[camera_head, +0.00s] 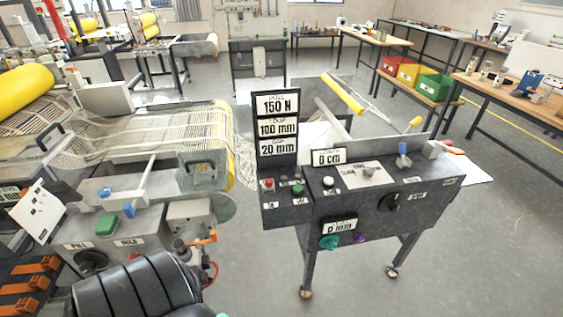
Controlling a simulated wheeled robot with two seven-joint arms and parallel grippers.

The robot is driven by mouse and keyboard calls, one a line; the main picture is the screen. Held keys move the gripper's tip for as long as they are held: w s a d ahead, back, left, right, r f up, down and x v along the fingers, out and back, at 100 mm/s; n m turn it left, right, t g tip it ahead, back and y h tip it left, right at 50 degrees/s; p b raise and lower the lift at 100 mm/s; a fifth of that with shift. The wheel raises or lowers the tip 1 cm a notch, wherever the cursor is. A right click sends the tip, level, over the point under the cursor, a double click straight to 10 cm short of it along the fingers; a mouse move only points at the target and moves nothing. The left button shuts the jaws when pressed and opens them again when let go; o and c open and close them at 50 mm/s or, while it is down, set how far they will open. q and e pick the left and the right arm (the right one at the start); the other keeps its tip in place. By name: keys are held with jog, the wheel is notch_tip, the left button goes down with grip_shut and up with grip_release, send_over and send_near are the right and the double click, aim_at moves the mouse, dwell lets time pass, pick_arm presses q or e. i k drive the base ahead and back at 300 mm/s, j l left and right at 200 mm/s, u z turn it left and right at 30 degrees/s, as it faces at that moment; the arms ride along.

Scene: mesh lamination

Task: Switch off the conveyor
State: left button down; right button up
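A dark control console (435,188) stands right of centre. Its small left panel carries a red button (268,184) and a green button (297,190). A white button (328,181) and a black rotary knob (390,203) are on the main part. A teal knob (329,242) and a purple knob (359,238) sit low on the front. Small labels are too blurred to read, so I cannot tell which control is the conveyor's. A mesh-covered machine bed (150,135) is at the left; I cannot tell whether it moves. I see neither gripper clearly.
A grey panel at the left has a green button (106,225) and blue levers. A black ribbed object (140,285) fills the lower left. Workbenches (520,93) and coloured bins (410,72) stand at the back right. The floor right of the console is clear.

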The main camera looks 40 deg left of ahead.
aim_at(269, 181)
jog(key=u, duration=1.5)
